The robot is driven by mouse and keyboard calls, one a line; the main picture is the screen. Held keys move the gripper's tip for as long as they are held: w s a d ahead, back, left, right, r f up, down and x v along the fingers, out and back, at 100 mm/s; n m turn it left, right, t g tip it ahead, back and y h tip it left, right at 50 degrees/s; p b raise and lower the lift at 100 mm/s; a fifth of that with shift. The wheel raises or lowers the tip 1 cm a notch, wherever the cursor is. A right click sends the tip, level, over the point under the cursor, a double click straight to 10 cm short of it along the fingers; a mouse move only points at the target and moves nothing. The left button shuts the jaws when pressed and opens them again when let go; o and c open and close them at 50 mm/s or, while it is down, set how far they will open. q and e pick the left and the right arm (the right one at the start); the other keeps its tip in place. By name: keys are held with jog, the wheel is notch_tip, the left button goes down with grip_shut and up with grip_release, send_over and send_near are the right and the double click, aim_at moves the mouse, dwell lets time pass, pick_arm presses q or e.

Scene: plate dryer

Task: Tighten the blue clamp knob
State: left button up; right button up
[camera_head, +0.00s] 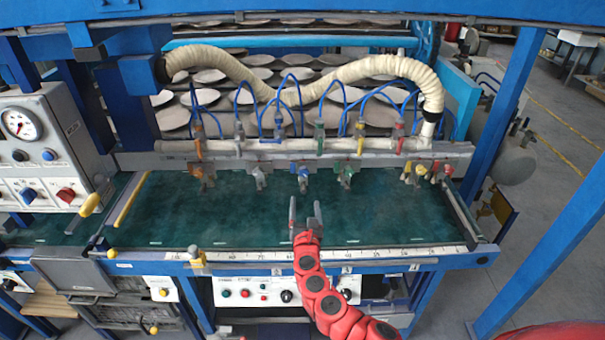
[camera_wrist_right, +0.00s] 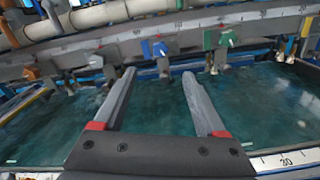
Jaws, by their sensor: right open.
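The blue clamp knob (camera_head: 303,172) is on the rail along the back of the green bed, near its middle. In the right wrist view the blue knob (camera_wrist_right: 158,48) sits on the rail just beyond my fingertips, roughly centred between them. My right gripper (camera_head: 305,208) is open and empty over the green bed, in front of the blue clamp and apart from it. Its two grey fingers also show spread in the right wrist view (camera_wrist_right: 158,76). My left gripper is not in view.
A green knob (camera_head: 346,172) is right of the blue one, a white knob (camera_head: 260,172) left, an orange knob (camera_head: 202,170) further left. Yellow (camera_head: 412,170) and red (camera_head: 436,170) knobs are at the right. Blue hoses (camera_head: 283,85) hang above. The green bed (camera_head: 210,225) is clear.

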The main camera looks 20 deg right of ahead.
jog(key=b, duration=0.1)
send_near(304, 173)
jog(key=b+x, duration=0.1)
jog(key=x, duration=0.1)
jog(key=b+x, duration=0.2)
jog(key=x, duration=0.1)
jog(key=b+x, duration=0.2)
jog(key=shift+w+d+f, duration=0.1)
jog(key=shift+w+f, duration=0.05)
jog(key=shift+f, duration=0.2)
jog(key=shift+w+d+r+b, duration=0.15)
jog(key=shift+w+r+b, duration=0.15)
jog(key=shift+w+b, duration=0.45)
grip_shut()
